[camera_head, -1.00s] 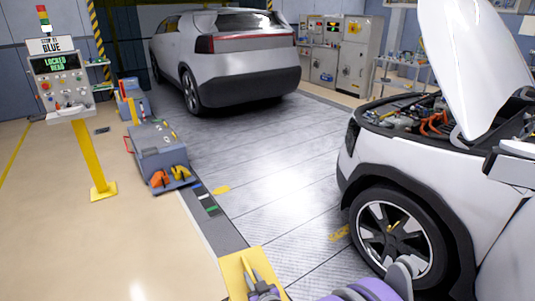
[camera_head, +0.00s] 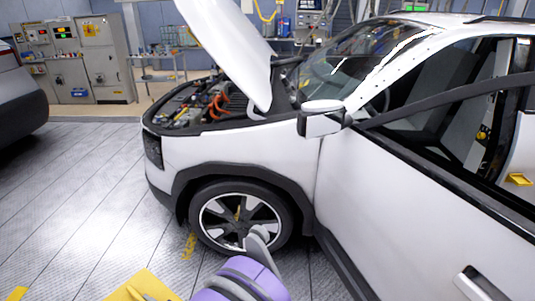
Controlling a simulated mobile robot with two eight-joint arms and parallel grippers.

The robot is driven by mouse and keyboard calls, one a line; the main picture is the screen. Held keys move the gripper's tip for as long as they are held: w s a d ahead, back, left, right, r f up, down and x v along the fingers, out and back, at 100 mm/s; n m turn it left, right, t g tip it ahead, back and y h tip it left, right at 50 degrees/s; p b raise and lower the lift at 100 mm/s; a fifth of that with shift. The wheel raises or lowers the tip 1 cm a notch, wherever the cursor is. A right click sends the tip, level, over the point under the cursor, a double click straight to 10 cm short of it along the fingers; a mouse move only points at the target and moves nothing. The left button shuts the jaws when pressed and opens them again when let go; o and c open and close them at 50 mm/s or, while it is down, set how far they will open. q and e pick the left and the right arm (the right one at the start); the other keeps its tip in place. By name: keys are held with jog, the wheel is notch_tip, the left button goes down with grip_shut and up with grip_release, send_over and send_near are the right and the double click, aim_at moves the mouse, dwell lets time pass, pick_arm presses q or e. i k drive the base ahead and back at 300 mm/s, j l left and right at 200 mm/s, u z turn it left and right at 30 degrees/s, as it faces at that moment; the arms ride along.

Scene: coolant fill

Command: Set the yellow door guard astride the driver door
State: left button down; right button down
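The yellow door guard (camera_head: 145,286) shows as a flat yellow panel at the bottom edge, cut off by the frame. The end of my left gripper (camera_head: 140,297) overlaps it, its fingers appearing shut on the panel; most of that gripper is out of frame. The driver door (camera_head: 410,205) is the white door at right, appearing closed, with a dark sill along its window opening. The guard is left of the door and apart from it in the picture. My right arm's purple and grey end (camera_head: 245,275) is at bottom centre, before the front wheel; its finger opening is unclear.
The side mirror (camera_head: 323,120) sticks out at the door's front upper corner. The door handle (camera_head: 482,288) is at lower right. The raised white hood (camera_head: 228,45) stands over the engine bay. Grey plated floor (camera_head: 75,195) is clear at left.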

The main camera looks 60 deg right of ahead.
aim_at(456, 184)
jog(key=z, duration=1.55)
